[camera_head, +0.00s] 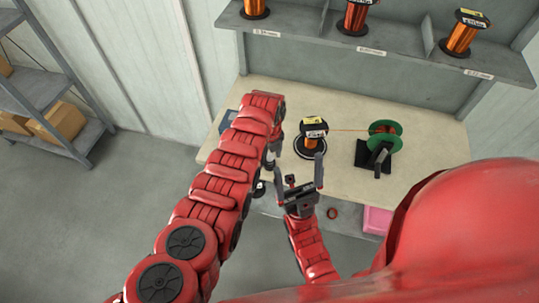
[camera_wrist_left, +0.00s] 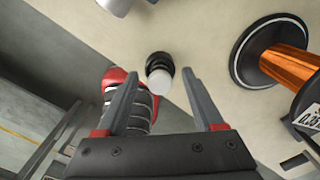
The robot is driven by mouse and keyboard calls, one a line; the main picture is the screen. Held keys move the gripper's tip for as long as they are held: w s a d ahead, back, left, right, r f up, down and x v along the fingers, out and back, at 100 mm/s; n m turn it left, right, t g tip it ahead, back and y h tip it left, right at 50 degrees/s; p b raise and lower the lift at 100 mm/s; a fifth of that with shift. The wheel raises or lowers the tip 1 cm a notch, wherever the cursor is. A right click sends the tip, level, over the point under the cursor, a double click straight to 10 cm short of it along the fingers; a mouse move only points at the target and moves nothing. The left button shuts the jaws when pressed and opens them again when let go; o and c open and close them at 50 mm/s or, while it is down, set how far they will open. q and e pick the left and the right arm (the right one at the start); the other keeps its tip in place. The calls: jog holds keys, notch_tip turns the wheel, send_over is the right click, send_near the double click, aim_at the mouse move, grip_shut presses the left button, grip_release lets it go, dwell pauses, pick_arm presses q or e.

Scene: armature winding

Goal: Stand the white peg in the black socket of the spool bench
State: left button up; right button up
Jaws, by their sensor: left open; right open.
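The white peg (camera_wrist_left: 160,83) shows in the left wrist view as a round white end on the black socket (camera_wrist_left: 158,62). It appears to stand upright in the socket, near the table edge; how deep it sits cannot be told. My left gripper (camera_wrist_left: 158,73) is open, its fingers apart on either side of the peg in that view, with gaps visible. In the head view the left gripper (camera_head: 270,160) is mostly hidden by its own arm; a small white-and-black spot beside it may be the peg. My right gripper (camera_head: 299,168) is open and empty, fingers pointing towards the spool.
A copper spool (camera_head: 312,132) stands on the table (camera_head: 235,97); a wire runs to a green reel (camera_head: 384,138) on a black stand. The spool also shows in the left wrist view (camera_wrist_left: 285,62). Shelf spools stand behind. A dark ring (camera_head: 332,213) and pink item (camera_head: 377,220) are lower right.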

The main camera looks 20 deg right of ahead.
pick_arm(q)
jog(key=shift+w+r, duration=0.15)
jog(key=shift+r, duration=0.7)
notch_tip(320, 180, up, 5)
jog(key=shift+r+b, duration=0.15)
jog(key=shift+b, duration=1.05)
notch_tip(320, 180, up, 3)
jog(key=shift+r+p, duration=0.1)
jog(key=shift+p, duration=0.25)
notch_tip(320, 180, up, 7)
jog(key=p, duration=0.6)
